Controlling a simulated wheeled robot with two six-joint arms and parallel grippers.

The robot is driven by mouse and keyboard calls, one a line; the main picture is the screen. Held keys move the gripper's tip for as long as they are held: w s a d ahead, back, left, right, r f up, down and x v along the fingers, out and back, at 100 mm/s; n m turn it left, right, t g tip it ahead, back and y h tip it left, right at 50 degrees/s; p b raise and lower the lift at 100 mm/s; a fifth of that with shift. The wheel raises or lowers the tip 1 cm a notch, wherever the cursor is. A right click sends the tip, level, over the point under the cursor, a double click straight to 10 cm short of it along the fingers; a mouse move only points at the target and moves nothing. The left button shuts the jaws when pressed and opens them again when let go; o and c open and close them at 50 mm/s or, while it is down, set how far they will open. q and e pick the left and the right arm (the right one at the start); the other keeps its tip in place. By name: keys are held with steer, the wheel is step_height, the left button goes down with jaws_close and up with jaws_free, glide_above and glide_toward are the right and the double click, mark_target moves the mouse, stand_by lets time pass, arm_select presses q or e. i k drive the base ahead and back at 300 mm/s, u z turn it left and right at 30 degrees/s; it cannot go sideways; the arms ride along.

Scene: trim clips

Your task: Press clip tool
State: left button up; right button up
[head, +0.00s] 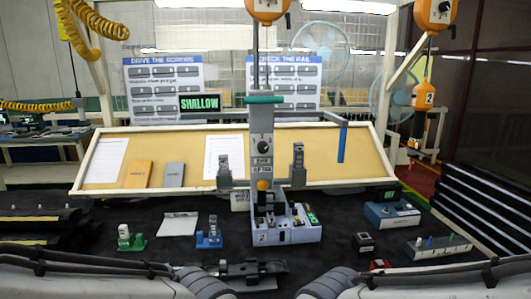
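A grey upright press-like tool (262,145) with a green cross handle (264,99) stands at the middle of the bench. Below it are an orange knob (263,185) and a pale base block (302,232) marked 2, with small green and dark parts on it. Grey upright pieces stand on either side of the column. A dark elongated device (252,270) lies near the front; I cannot tell what it is. Both my arms come in along the bottom edge and bend down out of the picture. Neither gripper's fingertips show.
A green fixture (131,238), a blue fixture (209,234) and a white plate (178,225) stand left. A blue-grey box (392,214) and a grey block with pegs (438,247) stand right. A tilted tan board (110,172) is behind; a sign (200,103) reads SHALLOW.

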mark_target(261, 102)
steer(key=k, duration=0.5)
steer(key=z, duration=0.75)
steer(key=i, duration=0.75)
steer(key=u, duration=0.45)
